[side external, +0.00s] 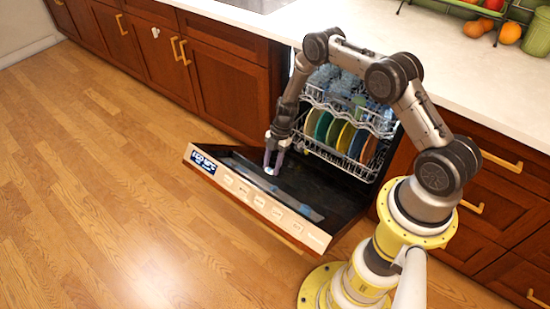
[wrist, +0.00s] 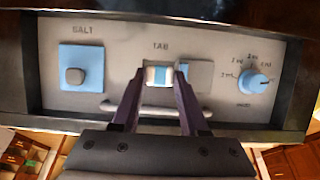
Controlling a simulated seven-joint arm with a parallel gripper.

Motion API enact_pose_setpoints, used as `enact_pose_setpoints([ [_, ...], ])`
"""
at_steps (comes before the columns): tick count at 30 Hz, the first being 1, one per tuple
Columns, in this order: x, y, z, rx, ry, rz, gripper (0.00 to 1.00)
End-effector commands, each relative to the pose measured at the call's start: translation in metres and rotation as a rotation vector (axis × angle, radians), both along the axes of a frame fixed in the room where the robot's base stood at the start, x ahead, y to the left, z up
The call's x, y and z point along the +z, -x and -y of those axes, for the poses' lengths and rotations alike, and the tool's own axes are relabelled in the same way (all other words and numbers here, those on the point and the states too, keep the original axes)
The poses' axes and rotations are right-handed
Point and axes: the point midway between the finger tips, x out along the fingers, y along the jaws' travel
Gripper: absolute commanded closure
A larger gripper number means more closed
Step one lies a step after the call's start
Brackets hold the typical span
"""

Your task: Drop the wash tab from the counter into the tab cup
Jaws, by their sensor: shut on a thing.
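The wash tab (wrist: 159,77), white with a blue band, is between the fingertips of my gripper (wrist: 158,80) in the wrist view. My gripper is shut on it, over the inner panel of the lowered dishwasher door. The tab lies just below the "TAB" label in that view. The tab cup (wrist: 182,70) shows only as a blue edge beside the right finger, with a grey lid (wrist: 198,77) to its right. The tab and fingers hide the rest, and I cannot tell the height gap. In the side view my gripper (side external: 273,161) points down at the door; the tab is too small to make out.
A blue salt cap (wrist: 80,70) is left of the tab and a blue dial (wrist: 255,82) is right of it. The open door (side external: 240,200) is low over the floor. The loaded dish rack (side external: 340,140) stands close to my gripper's right. The counter (side external: 460,65) is behind.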

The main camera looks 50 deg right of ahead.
Motion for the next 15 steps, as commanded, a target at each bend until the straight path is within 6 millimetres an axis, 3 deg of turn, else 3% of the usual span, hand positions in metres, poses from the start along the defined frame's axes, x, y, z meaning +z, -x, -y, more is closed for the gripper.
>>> enact_pose_setpoints([
  [15,-0.033,0.000,-0.030,0.002,-0.002,0.000,1.00],
])
